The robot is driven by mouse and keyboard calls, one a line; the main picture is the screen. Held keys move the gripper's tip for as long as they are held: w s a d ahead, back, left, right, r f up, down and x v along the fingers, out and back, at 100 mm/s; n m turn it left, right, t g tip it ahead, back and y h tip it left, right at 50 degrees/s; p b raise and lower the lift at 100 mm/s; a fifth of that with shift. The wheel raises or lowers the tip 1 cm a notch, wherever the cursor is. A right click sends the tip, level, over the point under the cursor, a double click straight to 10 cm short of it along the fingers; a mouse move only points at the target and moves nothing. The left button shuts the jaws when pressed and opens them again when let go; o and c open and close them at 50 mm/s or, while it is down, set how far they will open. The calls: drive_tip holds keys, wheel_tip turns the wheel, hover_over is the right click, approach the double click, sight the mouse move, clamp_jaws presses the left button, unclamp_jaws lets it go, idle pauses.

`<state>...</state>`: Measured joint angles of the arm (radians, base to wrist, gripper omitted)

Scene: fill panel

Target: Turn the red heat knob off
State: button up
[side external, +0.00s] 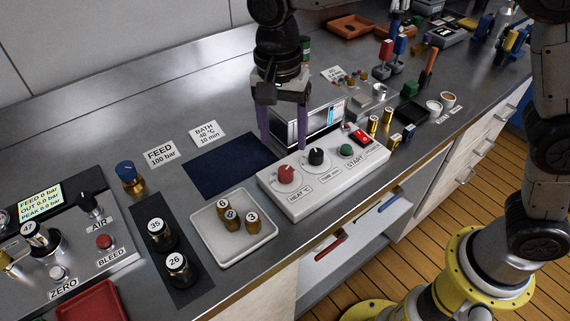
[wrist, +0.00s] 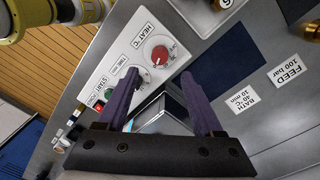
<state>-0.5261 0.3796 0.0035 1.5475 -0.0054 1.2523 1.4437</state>
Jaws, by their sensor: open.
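The red heat knob (side external: 286,173) sits on the left end of the white control panel (side external: 318,184), above the label HEAT °C. In the wrist view the red knob (wrist: 160,54) shows a small pale mark, but its exact setting is too small to read. My gripper (side external: 284,146) is open and empty, with its purple fingers pointing down just behind the panel. In the wrist view the gripper (wrist: 161,76) has its fingertips spread wide, with the knob beyond the gap between them. I see no contact with the knob.
A black time knob (side external: 317,156), a green start button (side external: 346,150) and a red switch (side external: 361,136) share the panel. A display unit (side external: 322,117) stands close behind it. A white tray (side external: 234,232) with several brass weights lies left. The dark blue mat (side external: 232,166) is bare.

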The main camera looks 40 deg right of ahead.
sight(285, 170)
wheel_tip(285, 170, down, 9)
drive_tip(key=shift+s+d+r, duration=0.1)
drive_tip(key=shift+r, duration=0.1)
drive_tip(key=shift+c, duration=0.2)
clamp_jaws()
